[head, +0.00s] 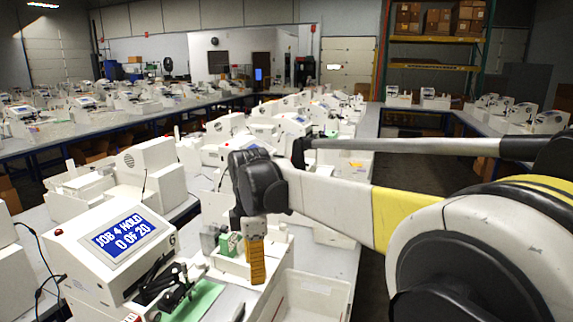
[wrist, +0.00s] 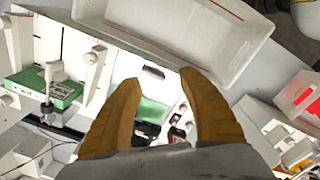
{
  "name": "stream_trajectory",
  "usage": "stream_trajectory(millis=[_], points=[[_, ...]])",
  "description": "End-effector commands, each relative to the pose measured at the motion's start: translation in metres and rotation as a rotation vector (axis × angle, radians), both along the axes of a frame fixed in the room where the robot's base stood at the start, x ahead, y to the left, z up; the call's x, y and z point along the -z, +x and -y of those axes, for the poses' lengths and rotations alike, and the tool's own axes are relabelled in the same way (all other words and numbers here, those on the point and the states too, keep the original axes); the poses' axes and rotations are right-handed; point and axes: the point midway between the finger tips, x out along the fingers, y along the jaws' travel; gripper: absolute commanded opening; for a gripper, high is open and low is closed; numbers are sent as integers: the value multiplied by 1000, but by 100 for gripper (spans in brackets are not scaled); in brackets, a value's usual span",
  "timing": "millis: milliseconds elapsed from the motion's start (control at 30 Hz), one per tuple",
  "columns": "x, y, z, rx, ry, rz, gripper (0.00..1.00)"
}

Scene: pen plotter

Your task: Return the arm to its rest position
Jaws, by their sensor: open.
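My gripper (head: 256,262) hangs down from the arm in the middle of the head view, over the bench beside the plotter. In the wrist view its two orange-brown fingers (wrist: 160,90) stand apart with nothing between them. The white plotter console (head: 112,250) with a blue screen reading "JOB 4 HOLD 0 OF 20" stands at lower left. A green sheet (head: 200,300) lies at its base. My arm reaches in from the right, partly hiding the bench behind it.
A white empty tray (head: 312,297) lies just right of my gripper; its inside also shows in the wrist view (wrist: 185,28). A green box (wrist: 45,88) sits in a white fixture at left in the wrist view. Similar white machines crowd the benches behind.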

Motion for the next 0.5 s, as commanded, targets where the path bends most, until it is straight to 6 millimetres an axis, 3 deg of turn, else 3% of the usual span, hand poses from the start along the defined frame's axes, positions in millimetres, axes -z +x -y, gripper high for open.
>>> stream_trajectory(millis=[333, 500], points=[[-14, -27, 67, 344, 66, 96, 48], [-16, -55, 114, 602, 127, 161, 48]])
